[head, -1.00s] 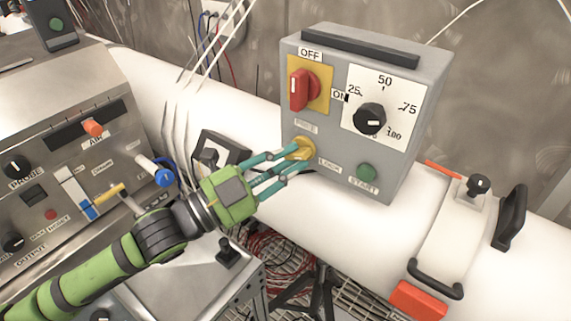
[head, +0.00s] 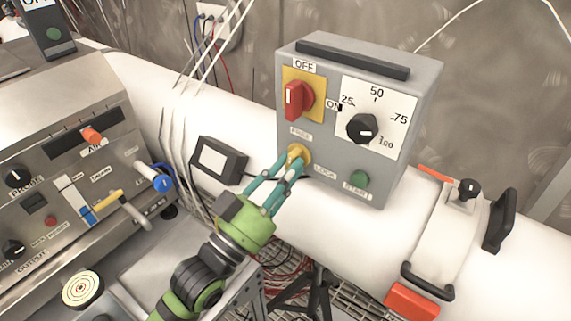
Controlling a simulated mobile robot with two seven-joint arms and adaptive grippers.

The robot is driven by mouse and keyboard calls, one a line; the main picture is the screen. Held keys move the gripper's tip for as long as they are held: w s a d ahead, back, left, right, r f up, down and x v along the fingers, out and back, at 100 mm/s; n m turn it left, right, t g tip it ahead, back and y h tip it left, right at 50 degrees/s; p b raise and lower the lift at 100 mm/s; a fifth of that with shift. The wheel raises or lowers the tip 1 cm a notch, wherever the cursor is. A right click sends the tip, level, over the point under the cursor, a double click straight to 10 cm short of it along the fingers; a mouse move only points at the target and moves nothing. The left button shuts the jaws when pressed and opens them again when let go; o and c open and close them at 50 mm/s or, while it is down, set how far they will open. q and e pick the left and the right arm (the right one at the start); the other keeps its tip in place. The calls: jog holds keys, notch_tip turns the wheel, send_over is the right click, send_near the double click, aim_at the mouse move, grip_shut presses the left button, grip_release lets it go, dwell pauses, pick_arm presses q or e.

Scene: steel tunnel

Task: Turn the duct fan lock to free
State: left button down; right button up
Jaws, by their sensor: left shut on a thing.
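The duct fan lock is a small yellow round lock (head: 299,151) low on the left of the grey control box's front (head: 330,165). The FREE label (head: 300,133) is above it and the LOCK label (head: 326,171) is to its lower right. My left gripper (head: 290,165), green with teal fingers, comes up from below and is shut on the lock. The fingertips hide part of the lock, so I cannot tell which label it points to. My right gripper is not in view.
The box also carries a red OFF/ON switch (head: 299,99), a black dial (head: 362,129) and a green START button (head: 358,178). A dark small box (head: 219,159) stands left of my gripper. A steel console (head: 60,190) fills the left; a white duct (head: 490,240) runs behind.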

pick_arm(q)
jog(key=shift+r+n+t+y+p, duration=0.15)
jog(key=shift+n+t+y+p, duration=0.5)
jog(key=shift+n, duration=1.05)
jog(key=c, duration=1.1)
grip_release()
jog(key=shift+s, duration=0.1)
jog(key=v, duration=1.2)
jog(key=shift+s, duration=0.1)
